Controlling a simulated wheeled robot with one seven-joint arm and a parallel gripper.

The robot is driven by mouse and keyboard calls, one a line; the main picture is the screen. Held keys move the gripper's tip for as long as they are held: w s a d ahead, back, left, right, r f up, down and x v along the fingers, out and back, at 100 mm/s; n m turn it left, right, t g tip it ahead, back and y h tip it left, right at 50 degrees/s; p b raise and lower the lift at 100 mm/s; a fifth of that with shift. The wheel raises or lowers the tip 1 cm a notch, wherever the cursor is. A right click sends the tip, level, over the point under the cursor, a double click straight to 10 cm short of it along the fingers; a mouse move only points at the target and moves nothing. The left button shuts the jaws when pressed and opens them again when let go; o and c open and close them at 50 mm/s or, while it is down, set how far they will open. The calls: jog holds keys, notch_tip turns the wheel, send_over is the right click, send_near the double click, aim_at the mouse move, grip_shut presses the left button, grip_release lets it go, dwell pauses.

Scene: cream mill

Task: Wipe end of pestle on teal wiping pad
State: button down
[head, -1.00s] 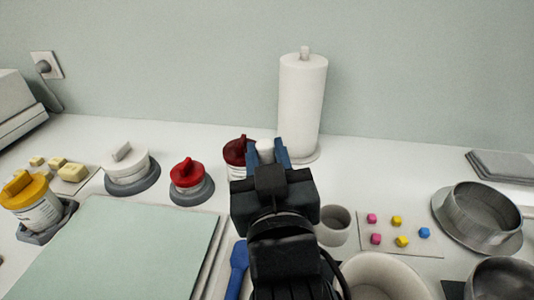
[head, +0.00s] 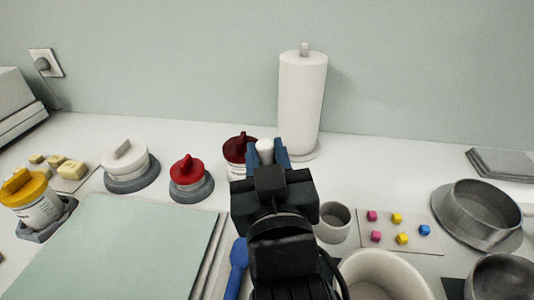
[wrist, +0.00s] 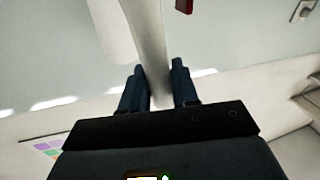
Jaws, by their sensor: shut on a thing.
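My gripper (head: 266,152) is shut on the pestle (head: 265,146), a pale rod whose white end shows between the two blue fingers in the head view. In the wrist view the pestle (wrist: 148,40) rises from between the fingers (wrist: 156,82) and runs to the top edge of the picture. It is held above the counter; its far end is out of that view. A large flat pale teal pad (head: 125,245) lies at the lower left of the head view, left of my arm and apart from the pestle.
A dark red-lidded jar (head: 236,148) shows just behind my gripper, and a paper roll (head: 302,100) stands behind right. A red-lidded jar (head: 187,172) and white-lidded jar (head: 125,160) stand left. A small cup (head: 333,218) and cream bowl (head: 385,265) are right of my arm.

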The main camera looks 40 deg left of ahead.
jog(key=shift+w+d+p, duration=0.3)
jog(key=shift+w+d, duration=0.05)
jog(key=shift+d, duration=0.15)
jog(key=shift+s+a, duration=0.35)
jog(key=shift+a, duration=0.2)
jog(key=shift+s+a, duration=0.3)
jog(key=shift+a, duration=0.2)
jog(key=shift+d, duration=0.1)
jog(key=shift+w+d+p, duration=0.5)
jog(key=shift+w+d, duration=0.1)
jog(key=shift+d, duration=0.35)
jog(key=shift+a, duration=0.1)
